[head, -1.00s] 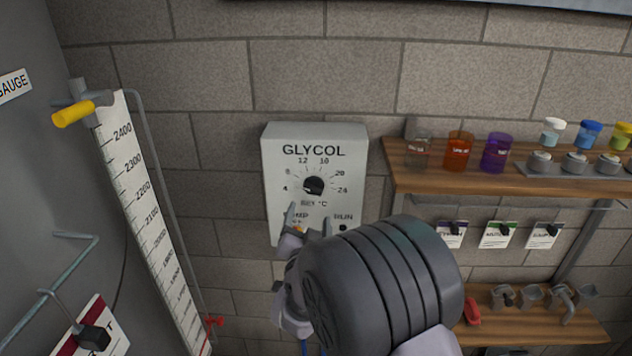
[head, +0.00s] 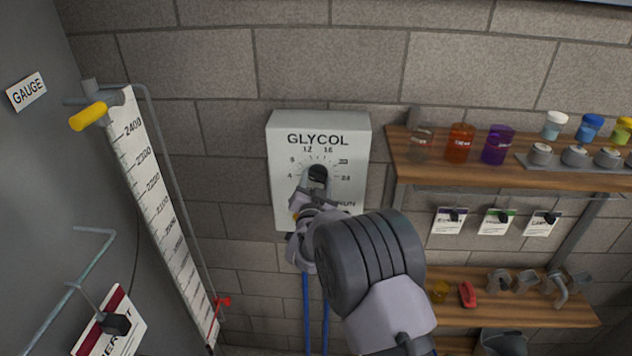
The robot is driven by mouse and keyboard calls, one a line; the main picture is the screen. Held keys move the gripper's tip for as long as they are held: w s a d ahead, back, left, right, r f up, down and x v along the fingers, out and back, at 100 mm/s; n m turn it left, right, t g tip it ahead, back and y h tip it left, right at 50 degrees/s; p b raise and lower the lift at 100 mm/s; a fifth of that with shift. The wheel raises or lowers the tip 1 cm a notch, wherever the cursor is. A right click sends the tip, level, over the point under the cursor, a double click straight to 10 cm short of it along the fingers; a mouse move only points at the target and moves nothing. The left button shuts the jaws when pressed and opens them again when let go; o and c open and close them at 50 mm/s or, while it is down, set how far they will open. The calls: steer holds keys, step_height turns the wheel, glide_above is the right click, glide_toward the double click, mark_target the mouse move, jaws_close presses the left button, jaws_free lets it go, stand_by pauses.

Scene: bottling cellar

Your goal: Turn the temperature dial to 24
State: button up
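The temperature dial (head: 318,172) is a small black knob on the front of a pale grey box (head: 355,128) marked GLYCOL, mounted on the wall. Numbers ring the knob, rising clockwise from 4 at the lower left to 24 at the lower right. My gripper (head: 317,180) is at the dial, reaching up from below, with its fingertips about the knob's two sides. Whether they touch the knob or are closed on it is too small to tell. The knob's pointer cannot be read. My gripper and wrist hide the box's lower part.
A wooden shelf (head: 400,177) with jars stands to the right, hanging cards below it. A lower shelf (head: 520,312) holds metal fittings. At left are a gauge scale (head: 150,185) with a yellow handle (head: 88,117) and a pipe (head: 70,285).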

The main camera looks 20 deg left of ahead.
steer(key=c, duration=0.4)
steer(key=shift+o, duration=0.2)
steer(key=shift+f+b, duration=0.1)
steer(key=shift+b, duration=0.2)
steer(key=shift+f+b, duration=0.1)
steer(key=shift+b, duration=0.4)
